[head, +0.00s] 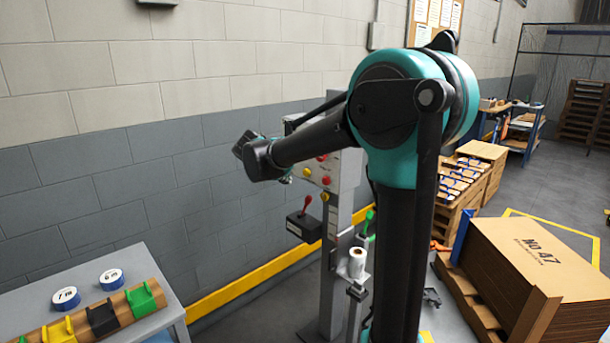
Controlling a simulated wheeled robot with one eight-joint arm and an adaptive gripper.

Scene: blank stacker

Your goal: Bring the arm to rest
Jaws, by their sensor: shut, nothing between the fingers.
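My arm, black with a large teal joint (400,110), rises at the centre right of the head view. Its dark link reaches left in front of the wall. My gripper (241,147) is at the far left end of that link, small and dark. It is shut and empty, held up in the air clear of the table. Its fingertips are too small to make out well.
A grey control post (337,220) with red and yellow buttons stands behind the arm. A table (150,262) with blue tape rolls (112,278) is at lower left. A cardboard stack (540,262) on a pallet is at right. Open floor (265,310) lies between table and post.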

